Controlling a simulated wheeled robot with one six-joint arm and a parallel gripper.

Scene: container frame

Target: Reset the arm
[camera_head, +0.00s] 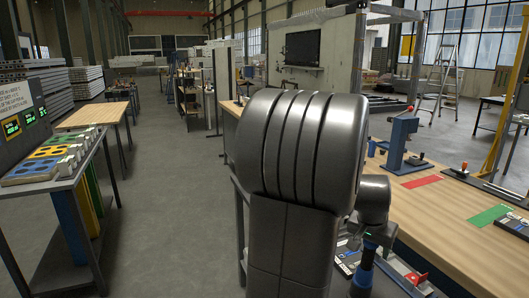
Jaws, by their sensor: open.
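My arm fills the middle of the view, with a large dark grey ribbed link in front and a smaller wrist joint at its right. The wrist points down beside the near edge of the right workbench (440,218). A dark part with a small green light and a blue piece show below the wrist; I cannot tell what the blue piece is. No gripper fingers show, and my arm hides part of the bench.
The right bench carries a blue stand (400,138), a red mat (422,182) and a green mat (489,215). A red-and-grey tray (408,275) lies low by the wrist. A side table (60,178) holds colored trays at left. The aisle floor (170,190) is clear.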

